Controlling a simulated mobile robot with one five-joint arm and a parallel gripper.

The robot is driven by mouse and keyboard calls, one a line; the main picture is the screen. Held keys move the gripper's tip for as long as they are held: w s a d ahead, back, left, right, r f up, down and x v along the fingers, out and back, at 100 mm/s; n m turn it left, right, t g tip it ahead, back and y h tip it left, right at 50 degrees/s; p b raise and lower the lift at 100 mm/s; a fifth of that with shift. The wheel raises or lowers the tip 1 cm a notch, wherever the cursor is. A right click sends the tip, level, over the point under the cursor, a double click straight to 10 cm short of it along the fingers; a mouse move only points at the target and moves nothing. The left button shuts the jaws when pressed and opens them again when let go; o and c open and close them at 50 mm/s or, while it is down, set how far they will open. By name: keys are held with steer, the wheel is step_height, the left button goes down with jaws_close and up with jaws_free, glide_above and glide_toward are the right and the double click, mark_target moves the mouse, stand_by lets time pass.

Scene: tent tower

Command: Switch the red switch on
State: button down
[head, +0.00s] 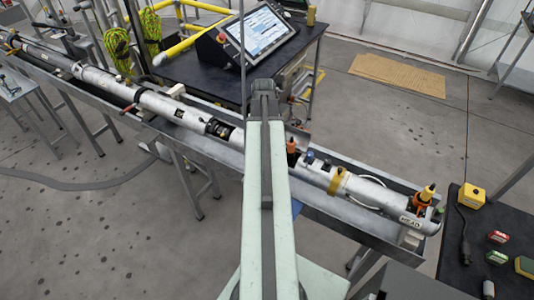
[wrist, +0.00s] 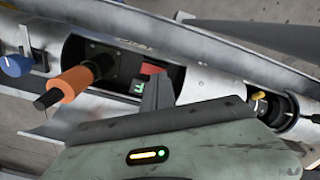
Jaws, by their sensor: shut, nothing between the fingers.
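A small red part (wrist: 151,69), which looks like the red switch, shows in the wrist view inside a dark opening of the silver tube (wrist: 215,88). A small green part with white marks (wrist: 138,86) sits just below it. My gripper (wrist: 157,80) is shut and empty. Its dark tip overlaps the opening and hides part of the red piece; I cannot tell if they touch. Which way the switch is set cannot be made out. In the head view my gripper (head: 264,88) is over the tube (head: 165,105), and my arm hides the opening.
An orange plug with a black tip (wrist: 65,88) sticks out left of the opening, beside a blue knob (wrist: 16,65). The tube lies in a long metal trough (head: 330,212). A black table with a screen (head: 258,35) stands behind; another dark table (head: 470,265) is at right.

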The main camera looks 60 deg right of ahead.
steer(key=shift+f+b, duration=0.9)
steer(key=shift+f, duration=0.05)
step_height(320, 180, up, 7)
steer(key=p, duration=0.7)
stand_by(0.6)
